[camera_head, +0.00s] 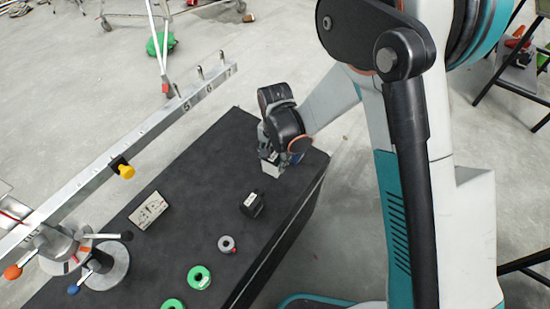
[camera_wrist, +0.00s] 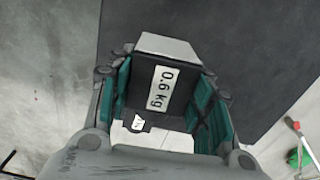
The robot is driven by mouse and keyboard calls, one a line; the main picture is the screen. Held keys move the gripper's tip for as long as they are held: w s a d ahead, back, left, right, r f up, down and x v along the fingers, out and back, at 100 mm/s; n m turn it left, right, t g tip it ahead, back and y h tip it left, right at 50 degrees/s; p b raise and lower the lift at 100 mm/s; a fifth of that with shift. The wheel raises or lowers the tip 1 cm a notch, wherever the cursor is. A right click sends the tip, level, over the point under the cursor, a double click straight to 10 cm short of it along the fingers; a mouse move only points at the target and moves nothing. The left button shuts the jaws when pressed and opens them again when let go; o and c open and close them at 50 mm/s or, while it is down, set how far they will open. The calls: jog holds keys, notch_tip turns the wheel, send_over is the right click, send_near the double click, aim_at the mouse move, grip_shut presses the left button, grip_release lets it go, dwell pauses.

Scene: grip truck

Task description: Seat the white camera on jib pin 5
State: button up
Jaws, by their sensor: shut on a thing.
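My gripper (camera_head: 272,155) is at the far end of the dark table in the head view. It is shut on the white camera (camera_head: 272,169), whose pale lower part shows beneath the fingers. In the wrist view, my gripper (camera_wrist: 165,98) has its teal pads on both sides of the camera (camera_wrist: 165,45). Its dark face carries a white 0.6 kg label. The jib beam (camera_head: 130,140) runs diagonally at the left, with numbers along its side. The number 5 (camera_head: 187,105) is near its far end; the pin there is hard to make out. Part of the camera is hidden by the fingers.
A black block (camera_head: 252,204), a labelled panel (camera_head: 149,210), a grey ring (camera_head: 227,244) and green rings (camera_head: 199,277) lie on the table (camera_head: 195,180). A yellow knob (camera_head: 126,171) sits on the beam. A metal stand (camera_head: 158,45) is behind the beam.

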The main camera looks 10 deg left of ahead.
aim_at(275, 155)
jog(key=shift+r+p, duration=1.7)
jog(key=shift+r, duration=1.55)
